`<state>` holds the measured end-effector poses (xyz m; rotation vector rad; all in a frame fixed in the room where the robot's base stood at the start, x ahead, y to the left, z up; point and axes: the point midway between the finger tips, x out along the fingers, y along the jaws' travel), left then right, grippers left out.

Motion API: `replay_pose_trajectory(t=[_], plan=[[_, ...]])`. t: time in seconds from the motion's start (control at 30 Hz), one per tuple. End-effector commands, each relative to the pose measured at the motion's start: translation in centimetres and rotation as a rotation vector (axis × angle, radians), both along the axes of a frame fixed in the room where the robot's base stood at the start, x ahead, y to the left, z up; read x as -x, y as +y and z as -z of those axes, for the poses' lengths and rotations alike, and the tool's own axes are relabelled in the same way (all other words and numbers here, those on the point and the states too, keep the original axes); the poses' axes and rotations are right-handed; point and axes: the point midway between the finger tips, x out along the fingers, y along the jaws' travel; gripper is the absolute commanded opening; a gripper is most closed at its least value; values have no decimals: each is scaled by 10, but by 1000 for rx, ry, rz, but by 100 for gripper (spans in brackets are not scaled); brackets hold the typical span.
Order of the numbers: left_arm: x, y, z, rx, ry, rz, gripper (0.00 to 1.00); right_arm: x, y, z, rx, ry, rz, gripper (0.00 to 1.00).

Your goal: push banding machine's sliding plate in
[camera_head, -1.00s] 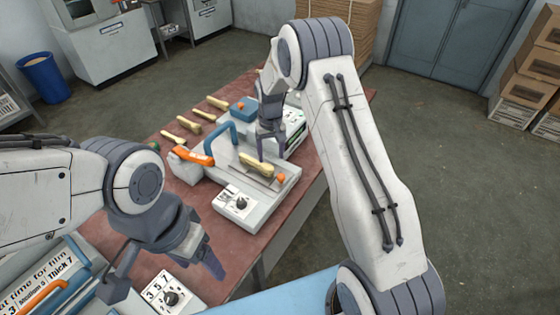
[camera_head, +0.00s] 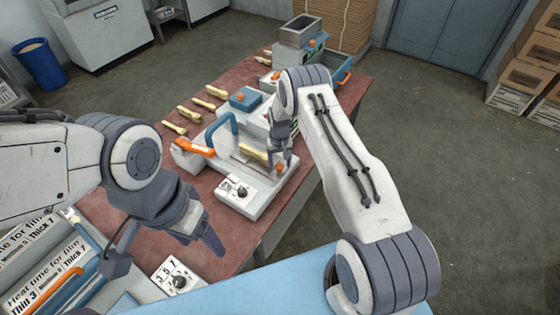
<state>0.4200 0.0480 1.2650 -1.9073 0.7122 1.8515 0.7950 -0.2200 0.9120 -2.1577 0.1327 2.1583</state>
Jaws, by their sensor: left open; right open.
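The banding machine (camera_head: 236,196) stands on the red-brown table, with a blue arched handle, an orange lever (camera_head: 197,148) and a dial on its front panel. Wooden spoons (camera_head: 253,153) lie on its sliding plate (camera_head: 244,166), which has an orange knob (camera_head: 279,168) at its right end. My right gripper (camera_head: 279,160) is open and pointing down at the plate's right end, close to the knob; I cannot tell whether it touches. My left gripper (camera_head: 205,240) is open and empty above the table's near left part, apart from the machine.
Several wooden spoons (camera_head: 189,113) lie on the table (camera_head: 135,210) behind the machine. A grey and blue device (camera_head: 298,35) stands at the table's far end. Another machine with a dial (camera_head: 176,282) is at the lower left. A blue bin (camera_head: 40,70) stands on the floor.

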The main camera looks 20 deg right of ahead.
Motion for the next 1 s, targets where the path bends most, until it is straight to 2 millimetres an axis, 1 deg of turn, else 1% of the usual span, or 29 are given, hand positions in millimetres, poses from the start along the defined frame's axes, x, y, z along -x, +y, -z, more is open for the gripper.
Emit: replay_pose_trajectory(t=[0.27,0.3,0.37,0.4,0.47,0.5,1.0], plan=[[0,0,-1,0,0,0,69,0,0,3,0,0,0,69],[0,0,-1,0,0,0,69,0,0,2,0,0,0,65],[0,0,-1,0,0,0,69,0,0,2,0,0,0,42],[0,0,-1,0,0,0,69,0,0,2,0,0,0,27],[0,0,-1,0,0,0,69,0,0,2,0,0,0,4],[0,0,-1,0,0,0,69,0,0,2,0,0,0,0],[0,0,-1,0,0,0,69,0,0,2,0,0,1,0]])
